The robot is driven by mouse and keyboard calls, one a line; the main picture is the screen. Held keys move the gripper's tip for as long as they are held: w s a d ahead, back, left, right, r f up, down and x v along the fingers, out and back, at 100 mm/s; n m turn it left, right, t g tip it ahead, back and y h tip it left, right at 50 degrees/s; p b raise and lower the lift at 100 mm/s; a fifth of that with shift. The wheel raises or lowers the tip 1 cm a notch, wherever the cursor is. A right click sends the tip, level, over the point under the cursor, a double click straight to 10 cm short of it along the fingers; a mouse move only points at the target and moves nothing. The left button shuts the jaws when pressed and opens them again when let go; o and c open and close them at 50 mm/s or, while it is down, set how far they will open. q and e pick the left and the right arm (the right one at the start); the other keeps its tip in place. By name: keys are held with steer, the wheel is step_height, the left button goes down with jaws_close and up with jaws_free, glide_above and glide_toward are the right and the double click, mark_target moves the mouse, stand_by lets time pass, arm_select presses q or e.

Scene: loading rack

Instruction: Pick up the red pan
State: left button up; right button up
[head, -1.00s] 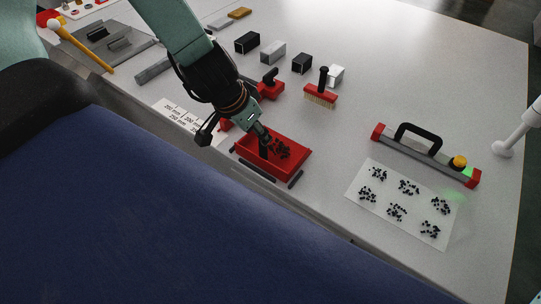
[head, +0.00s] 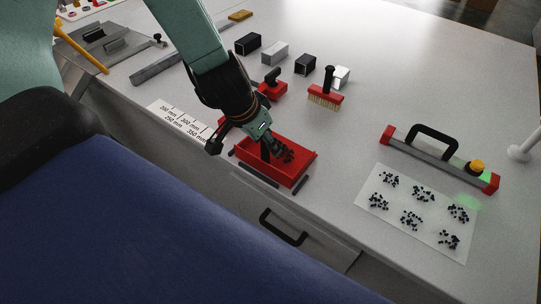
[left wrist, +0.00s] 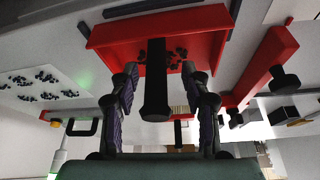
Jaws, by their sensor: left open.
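The red pan (head: 291,179) lies on the table near its front edge, with dark bits inside and a black handle (head: 265,150) standing up from it. The pan (left wrist: 110,38) also shows in the left wrist view, at the top. My left gripper (head: 262,136) is over the pan's handle side. In the left wrist view its two fingers (left wrist: 159,72) are spread, one on each side of the black handle (left wrist: 156,90), with gaps visible. My right gripper does not show.
A red brush (head: 325,94), several small blocks (head: 274,52) and a red tool (head: 272,88) stand behind the pan. To the right are a long bar with a black handle (head: 440,160) and a white sheet (head: 400,236) with dark bits. A drawer handle (head: 283,228) is below the table edge.

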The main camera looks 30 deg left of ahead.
arm_select(q)
steer(key=shift+s+d+r, duration=0.25)
steer(key=shift+d, duration=0.1)
steer(key=c, duration=0.4)
steer(key=shift+c, duration=1)
steer(key=shift+a+f, duration=0.1)
steer(key=shift+a, duration=0.15)
jaws_close()
steer(key=shift+d, duration=0.1)
